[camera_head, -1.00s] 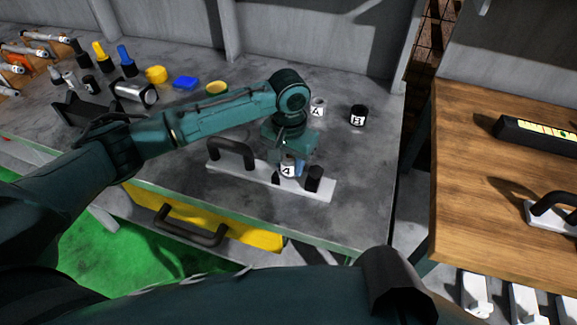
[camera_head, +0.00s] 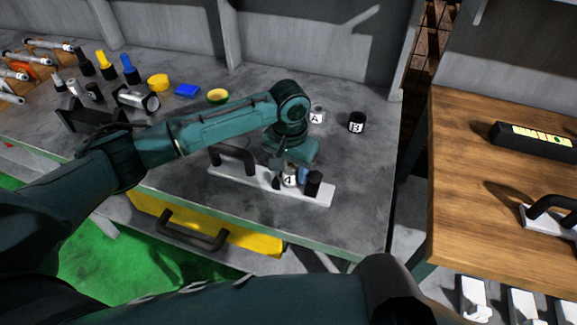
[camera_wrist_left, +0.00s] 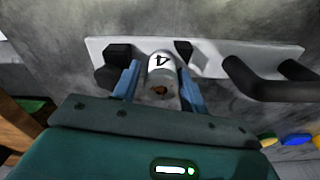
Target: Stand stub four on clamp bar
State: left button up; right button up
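Stub four (camera_head: 290,178), a small white cylinder marked 4, is between the blue fingers of my left gripper (camera_head: 292,172), which looks shut on it. In the left wrist view the stub (camera_wrist_left: 161,69) shows its brown-centred end between the fingertips (camera_wrist_left: 160,78). It is roughly upright at the clamp bar (camera_head: 230,175), a white bar with a black handle (camera_head: 234,152) and black pieces. The black block (camera_head: 313,183) is just right of the stub. Whether the stub's base touches the bar is hidden. My right gripper is not in view.
Stub A (camera_head: 317,115) and black cylinder B (camera_head: 357,122) stand behind the bar. A wooden table (camera_head: 490,200) is at right. The grey bench right of the bar is clear.

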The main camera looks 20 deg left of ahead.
aim_at(288, 187)
pick_arm(q)
jog(key=o, duration=0.3)
jog(key=f, duration=0.1)
jog(key=s+f, duration=0.1)
jog(key=f, duration=0.1)
jog(key=shift+s+a, duration=0.1)
jog(key=shift+a, duration=0.05)
jog(key=shift+r+b, duration=0.3)
notch_tip(288, 187, up, 13)
jog(key=w, duration=0.1)
jog(key=shift+f+g+p, duration=0.15)
jog(key=shift+g+p, duration=0.15)
jog(key=shift+p, duration=0.05)
